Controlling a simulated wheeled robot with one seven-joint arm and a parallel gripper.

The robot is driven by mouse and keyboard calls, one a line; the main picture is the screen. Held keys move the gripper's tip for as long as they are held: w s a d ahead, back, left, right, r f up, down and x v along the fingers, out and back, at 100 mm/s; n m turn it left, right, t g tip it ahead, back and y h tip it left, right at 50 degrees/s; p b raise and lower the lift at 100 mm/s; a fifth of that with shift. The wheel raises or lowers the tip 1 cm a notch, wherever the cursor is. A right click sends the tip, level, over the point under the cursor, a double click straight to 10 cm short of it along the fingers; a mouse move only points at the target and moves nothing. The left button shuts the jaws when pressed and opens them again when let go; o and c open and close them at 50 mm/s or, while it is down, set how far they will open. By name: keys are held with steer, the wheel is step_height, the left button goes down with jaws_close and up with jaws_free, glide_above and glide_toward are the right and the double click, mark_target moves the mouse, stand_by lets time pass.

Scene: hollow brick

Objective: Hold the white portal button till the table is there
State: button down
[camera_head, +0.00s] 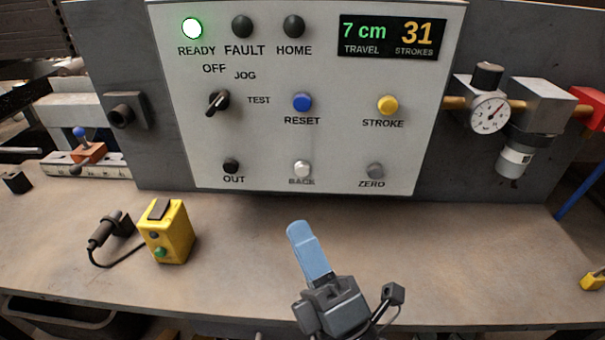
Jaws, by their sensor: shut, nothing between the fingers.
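The white button (302,168) sits low in the middle of the light grey control panel (340,135), above the label "BACK". My gripper (298,229) has blue fingers closed together with nothing between them. In the picture it is below the white button, in front of the panel and over the bench, and it appears apart from the button. The display (391,37) reads 7 cm travel and 31 strokes. The READY lamp (192,28) is lit green; the FAULT lamp (242,27) and HOME lamp (294,27) are dark. No moving table is identifiable.
A dark OUT button (231,166) and grey ZERO button (375,171) flank the white one. Above are the blue RESET (302,102), yellow STROKE (387,105) and selector knob (218,102). A yellow box (167,232) stands left on the bench (440,255); the bench's middle is clear.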

steer(key=shift+w+a+r+n, duration=0.15)
steer(key=shift+a+n, duration=0.1)
steer(key=shift+n, duration=0.05)
steer(key=shift+w, duration=0.1)
glide_toward(302, 169)
steer(key=w+a+r, duration=0.2)
steer(key=a+r, duration=0.2)
steer(key=shift+w+p, duration=0.35)
steer(key=shift+p, duration=0.05)
steer(key=shift+w, duration=0.1)
stand_by(1.8)
steer(key=shift+w, duration=0.3)
